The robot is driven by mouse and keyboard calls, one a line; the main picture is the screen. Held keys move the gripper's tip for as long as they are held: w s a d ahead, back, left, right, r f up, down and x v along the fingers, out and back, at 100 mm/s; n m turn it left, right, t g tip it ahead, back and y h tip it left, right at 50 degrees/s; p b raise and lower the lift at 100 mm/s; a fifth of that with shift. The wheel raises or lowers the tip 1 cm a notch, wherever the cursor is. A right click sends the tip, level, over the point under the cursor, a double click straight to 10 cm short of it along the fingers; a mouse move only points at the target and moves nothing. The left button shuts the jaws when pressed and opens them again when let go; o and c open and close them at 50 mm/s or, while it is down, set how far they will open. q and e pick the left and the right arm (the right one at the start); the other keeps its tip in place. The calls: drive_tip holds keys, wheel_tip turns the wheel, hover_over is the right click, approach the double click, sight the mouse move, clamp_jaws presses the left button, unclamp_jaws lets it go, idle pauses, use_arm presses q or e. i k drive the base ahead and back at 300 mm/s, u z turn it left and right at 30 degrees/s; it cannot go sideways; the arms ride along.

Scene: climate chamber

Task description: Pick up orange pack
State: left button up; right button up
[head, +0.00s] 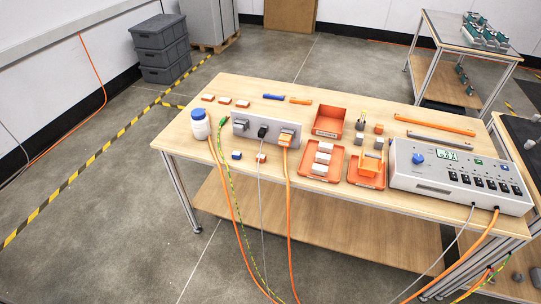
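Neither of my grippers shows in the head view. Several orange items are on the wooden table, and I cannot tell for sure which one is the orange pack. An orange block-shaped piece (370,166) sits in a small orange tray (366,183) right of the table's middle. Small orange-and-white pieces (225,101) lie near the back left edge. Another small orange piece (261,158) lies near the front edge, beside a blue-and-white one (236,155). A small orange cube (379,129) is near a grey one.
The table (200,87) also holds a white bottle (200,124), a grey socket panel (257,118) with cables hanging over the front edge, an open orange bin (330,121), an orange tray (304,170) of whitish blocks, and a control box (460,175) at right.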

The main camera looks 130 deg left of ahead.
sight(263, 158)
drive_tip(key=z, duration=0.2)
drive_tip(key=k, duration=2.65)
drive_tip(key=u, duration=1.55)
